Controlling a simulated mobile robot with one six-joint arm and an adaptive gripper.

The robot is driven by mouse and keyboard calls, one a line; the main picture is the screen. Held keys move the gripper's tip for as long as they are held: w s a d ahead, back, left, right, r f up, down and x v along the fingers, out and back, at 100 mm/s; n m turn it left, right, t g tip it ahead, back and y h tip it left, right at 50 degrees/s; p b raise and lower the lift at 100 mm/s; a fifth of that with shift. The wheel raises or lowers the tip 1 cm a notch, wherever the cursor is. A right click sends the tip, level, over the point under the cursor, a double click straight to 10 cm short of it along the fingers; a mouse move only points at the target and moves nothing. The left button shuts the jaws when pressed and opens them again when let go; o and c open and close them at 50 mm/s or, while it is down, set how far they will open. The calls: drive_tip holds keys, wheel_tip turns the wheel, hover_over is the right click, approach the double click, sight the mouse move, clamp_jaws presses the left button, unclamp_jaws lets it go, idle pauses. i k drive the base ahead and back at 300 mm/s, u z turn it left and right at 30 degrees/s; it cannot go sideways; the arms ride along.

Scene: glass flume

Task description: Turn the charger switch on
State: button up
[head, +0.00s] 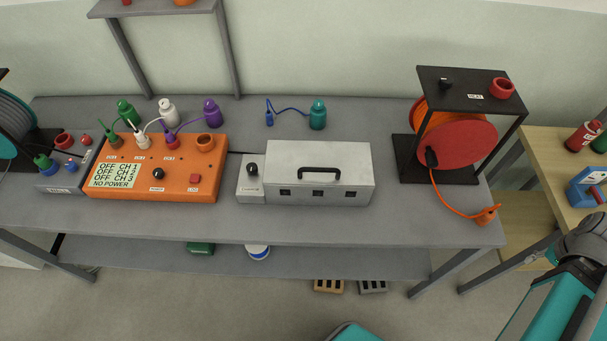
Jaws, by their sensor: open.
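A small light grey box (244,187) stands on the bench near the middle. It has a black knob-like switch (252,169) on top and a small label that is too blurred to read for sure; it may be the charger switch. A silver case (345,160) with a black handle stands directly to its right, with several dark sockets on its front. I cannot tell which way the switch is set. My arm shows at the lower right, well away from the switch, and my gripper is outside the view.
An orange unit (211,187) to the left has a screen (113,175) reading "OFF" for its channels and "NO POWER". Coloured plugs with cords stand behind it. A red cable reel (465,146) in a black frame stands at the right. The bench front (300,225) is clear.

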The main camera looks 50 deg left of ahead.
sight(252, 169)
drive_tip(key=u, duration=0.05)
drive_tip(key=k, duration=2)
drive_tip(key=u, duration=1.05)
drive_tip(key=i, duration=1)
